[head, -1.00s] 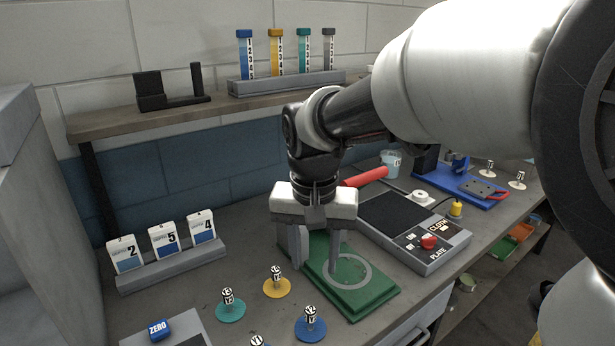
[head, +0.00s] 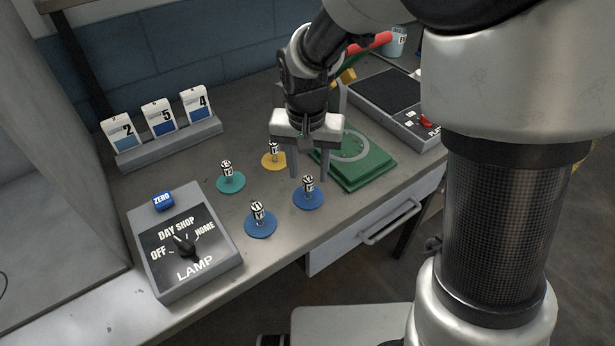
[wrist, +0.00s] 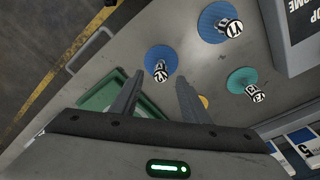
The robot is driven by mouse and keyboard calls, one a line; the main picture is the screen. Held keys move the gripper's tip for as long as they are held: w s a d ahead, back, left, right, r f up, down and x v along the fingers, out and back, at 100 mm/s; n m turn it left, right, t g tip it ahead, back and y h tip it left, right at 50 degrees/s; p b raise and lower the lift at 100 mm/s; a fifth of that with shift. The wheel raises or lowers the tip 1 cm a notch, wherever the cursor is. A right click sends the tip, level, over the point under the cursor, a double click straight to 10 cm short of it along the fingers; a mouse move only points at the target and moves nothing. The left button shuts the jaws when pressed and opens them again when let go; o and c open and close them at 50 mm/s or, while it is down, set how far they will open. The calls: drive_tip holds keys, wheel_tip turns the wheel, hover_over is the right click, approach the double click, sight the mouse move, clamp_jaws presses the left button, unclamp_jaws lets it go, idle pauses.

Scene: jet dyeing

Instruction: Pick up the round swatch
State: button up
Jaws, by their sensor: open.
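Several round swatches, each a flat disc with a labelled upright knob, lie on the bench. In the head view they are a teal one (head: 231,185), a yellow one (head: 268,162), a front blue one (head: 262,229) and a right blue one (head: 310,203). My gripper (head: 309,179) is open and empty, pointing down just behind and above the right blue swatch. In the wrist view this blue swatch (wrist: 152,58) lies just beyond the open fingertips (wrist: 158,82), its knob between their lines. The yellow swatch (wrist: 204,101) is partly hidden by a finger there.
A green plate (head: 375,168) lies right of my gripper. A lamp control box (head: 180,245) and blue ZERO button (head: 163,201) are front left. A rack (head: 175,143) of numbered cards stands behind. The bench's front edge and a drawer (head: 365,230) are close to the swatches.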

sight(308, 179)
drive_tip(key=f, duration=0.4)
drive_tip(key=shift+w+f, duration=0.1)
drive_tip(key=shift+w, duration=0.15)
clamp_jaws()
